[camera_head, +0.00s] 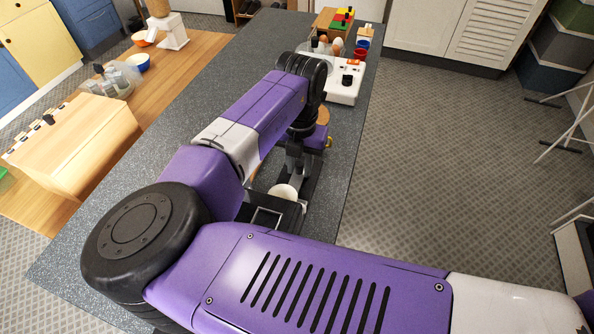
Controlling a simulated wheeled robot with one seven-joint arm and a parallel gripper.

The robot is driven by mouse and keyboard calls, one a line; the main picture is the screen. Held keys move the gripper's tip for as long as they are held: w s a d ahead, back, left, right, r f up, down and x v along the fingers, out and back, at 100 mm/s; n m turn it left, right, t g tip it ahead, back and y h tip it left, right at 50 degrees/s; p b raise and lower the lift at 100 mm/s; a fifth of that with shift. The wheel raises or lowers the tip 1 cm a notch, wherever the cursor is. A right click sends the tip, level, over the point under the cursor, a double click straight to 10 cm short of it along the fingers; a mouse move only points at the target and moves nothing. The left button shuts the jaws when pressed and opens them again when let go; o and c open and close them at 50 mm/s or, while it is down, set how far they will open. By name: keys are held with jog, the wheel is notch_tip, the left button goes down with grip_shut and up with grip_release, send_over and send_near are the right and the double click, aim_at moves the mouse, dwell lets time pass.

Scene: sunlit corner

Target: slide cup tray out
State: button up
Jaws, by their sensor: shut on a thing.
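A dark cup tray (262,217) lies on the grey speckled counter, partly behind my arm. A small white cup (284,192) stands at its far side. My gripper (293,177) points down from my wrist, just beyond the cup. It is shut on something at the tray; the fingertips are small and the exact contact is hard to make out. Dark machine parts beside the gripper run along the right of the tray. My purple forearm and upper arm hide much of the tray's near and left sides.
The grey counter (215,75) is clear to the left. A wooden box (75,145) and glass jars (118,78) stand on the wooden surface at left. Open floor lies right.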

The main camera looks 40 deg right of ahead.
jog(key=shift+w+d, duration=0.4)
jog(key=shift+d, duration=0.05)
jog(key=o, duration=0.8)
jog(key=shift+r+p, duration=2.55)
jog(key=shift+r, duration=0.95)
jog(key=shift+s, duration=0.1)
